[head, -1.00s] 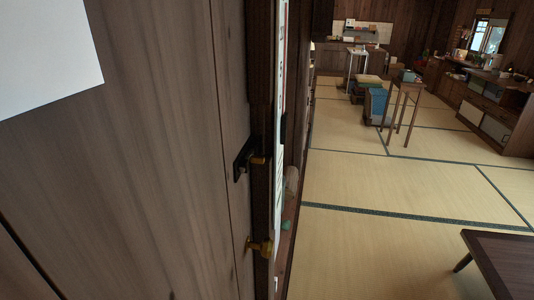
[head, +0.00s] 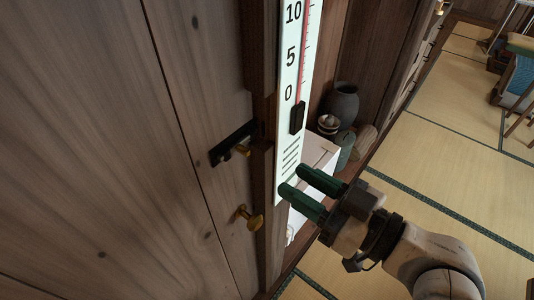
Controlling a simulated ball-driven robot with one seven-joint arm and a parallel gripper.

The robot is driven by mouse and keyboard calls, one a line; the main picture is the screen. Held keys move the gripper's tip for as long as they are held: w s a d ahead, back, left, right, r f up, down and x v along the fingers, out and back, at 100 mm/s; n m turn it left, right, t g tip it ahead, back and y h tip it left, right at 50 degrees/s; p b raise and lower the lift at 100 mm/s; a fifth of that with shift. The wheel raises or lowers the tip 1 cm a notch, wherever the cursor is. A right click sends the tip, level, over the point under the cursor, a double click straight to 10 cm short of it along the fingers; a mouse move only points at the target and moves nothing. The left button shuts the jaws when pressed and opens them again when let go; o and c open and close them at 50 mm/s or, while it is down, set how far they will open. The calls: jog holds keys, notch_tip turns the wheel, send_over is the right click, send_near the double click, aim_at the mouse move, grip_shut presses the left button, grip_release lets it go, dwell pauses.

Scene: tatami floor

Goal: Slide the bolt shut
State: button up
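The bolt (head: 222,151) is a dark bar on the wooden door panel (head: 190,90), near the edge by the post. A small brass knob (head: 243,150) stands out from it. The bar runs toward the post; whether its end enters the post I cannot tell. My gripper (head: 293,179) has two green fingers, spread apart with nothing between them. It is right of the bolt and a little lower, in front of the white scale, apart from the bolt.
A second brass knob (head: 248,217) sticks out below the bolt. A white scale (head: 290,150) with a black slider (head: 297,117) stands upright beside the post. A grey jar (head: 342,102) and a white box (head: 318,152) are behind. Tatami floor (head: 440,180) lies open at right.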

aim_at(249, 153)
jog(key=x, duration=0.9)
jog(key=shift+w+a, duration=0.15)
jog(key=shift+a, duration=0.05)
grip_shut()
jog(key=shift+f, duration=0.1)
dwell(0.3)
